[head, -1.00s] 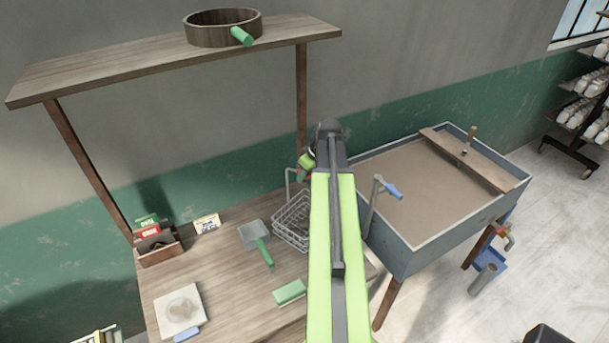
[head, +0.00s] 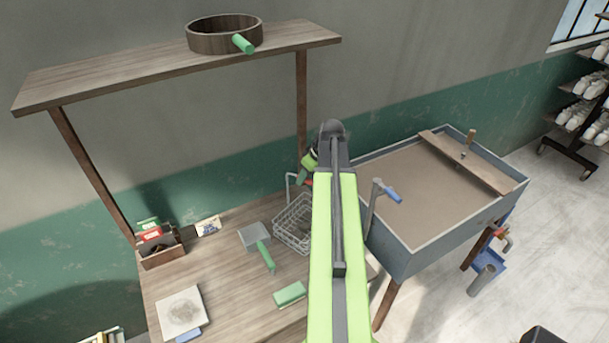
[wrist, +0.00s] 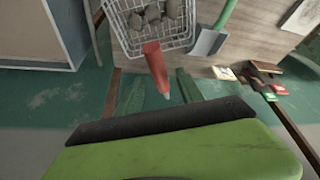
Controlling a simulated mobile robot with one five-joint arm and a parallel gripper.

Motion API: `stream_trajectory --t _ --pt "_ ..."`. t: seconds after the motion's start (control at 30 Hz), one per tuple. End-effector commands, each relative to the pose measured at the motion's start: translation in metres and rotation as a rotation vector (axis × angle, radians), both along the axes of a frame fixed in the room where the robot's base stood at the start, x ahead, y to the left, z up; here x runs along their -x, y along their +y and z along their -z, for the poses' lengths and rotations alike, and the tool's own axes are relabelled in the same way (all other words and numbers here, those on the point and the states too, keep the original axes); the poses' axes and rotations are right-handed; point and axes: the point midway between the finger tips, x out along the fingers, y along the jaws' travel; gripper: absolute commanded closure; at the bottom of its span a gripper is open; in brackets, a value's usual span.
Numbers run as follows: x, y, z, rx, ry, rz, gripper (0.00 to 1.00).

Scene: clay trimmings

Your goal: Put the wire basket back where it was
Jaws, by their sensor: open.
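The wire basket (head: 290,225) stands on the wooden table, left of my arm, which hides its right side. In the wrist view the basket (wrist: 128,37) is at the top and holds several grey-brown lumps. My gripper (wrist: 159,77) is open, with one green finger on each side of the line of the red grip. I cannot tell whether the fingers touch it. In the head view my gripper (head: 307,177) is partly hidden by my arm, above the basket's back edge.
A scoop with a green handle (head: 266,257) lies left of the basket, and a green block (head: 289,294) is in front. A grey trough (head: 407,255) stands to the right. A shelf (head: 120,75) with a round sieve (head: 215,37) is overhead.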

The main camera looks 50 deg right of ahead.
Motion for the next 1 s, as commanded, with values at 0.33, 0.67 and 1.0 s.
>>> stream_trajectory --t 0.33,0.67,1.0 --pt "0.032 -0.002 -0.089 -0.001 0.0 0.002 0.55" --pt "0.056 -0.004 -0.14 0.0 0.0 0.002 0.55" --pt "0.057 -0.005 -0.137 0.0 0.0 0.001 0.55"
